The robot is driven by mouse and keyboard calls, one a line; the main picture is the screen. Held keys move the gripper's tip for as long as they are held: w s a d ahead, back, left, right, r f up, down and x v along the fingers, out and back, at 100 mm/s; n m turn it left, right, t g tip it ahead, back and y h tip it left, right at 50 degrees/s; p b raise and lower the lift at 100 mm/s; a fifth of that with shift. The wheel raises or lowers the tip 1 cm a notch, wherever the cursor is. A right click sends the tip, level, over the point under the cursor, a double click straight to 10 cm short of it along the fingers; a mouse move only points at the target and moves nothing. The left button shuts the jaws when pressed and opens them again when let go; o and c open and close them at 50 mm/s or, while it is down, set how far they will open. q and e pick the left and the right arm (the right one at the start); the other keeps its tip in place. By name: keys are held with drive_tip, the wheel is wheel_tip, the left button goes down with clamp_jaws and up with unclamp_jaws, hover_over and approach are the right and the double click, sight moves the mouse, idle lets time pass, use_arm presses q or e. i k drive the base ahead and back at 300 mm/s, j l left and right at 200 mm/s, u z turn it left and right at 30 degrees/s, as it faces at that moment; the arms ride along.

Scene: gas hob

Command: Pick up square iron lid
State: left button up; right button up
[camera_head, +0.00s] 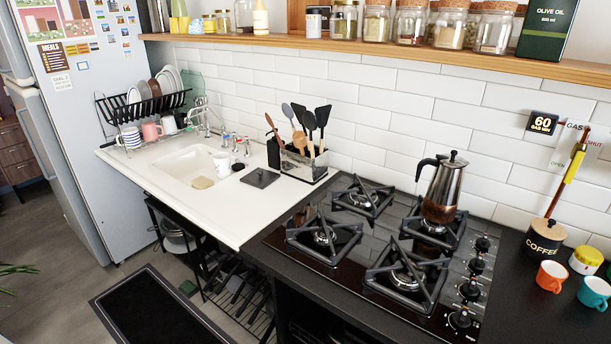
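The square iron lid (260,178) is a flat dark plate with a small knob. It lies on the white counter (218,218) between the sink and the utensil holder. It looks flat, with nothing on top of it. Neither my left gripper nor my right gripper shows in the head view, so their state cannot be seen.
The utensil holder (304,164) stands close behind the lid at right. A white mug (222,163) and small dark round item (238,167) are at its left, beside the sink (188,165). The gas hob (345,249) with a moka pot (441,188) is at right.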

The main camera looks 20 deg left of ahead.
sight(260, 178)
drive_tip(key=j+z, duration=0.7)
drive_tip(key=j, duration=0.15)
drive_tip(key=k+j+z, duration=0.1)
drive_tip(key=j, duration=0.2)
drive_tip(key=k+j+z, duration=0.1)
drive_tip(key=j, duration=0.2)
drive_tip(key=k+j+z, duration=0.1)
drive_tip(key=j, duration=0.2)
drive_tip(key=k+j, duration=0.1)
drive_tip(key=j, duration=0.2)
drive_tip(key=k+j, duration=0.1)
drive_tip(key=j, duration=0.25)
drive_tip(key=k+j+z, duration=0.1)
drive_tip(key=j, duration=0.2)
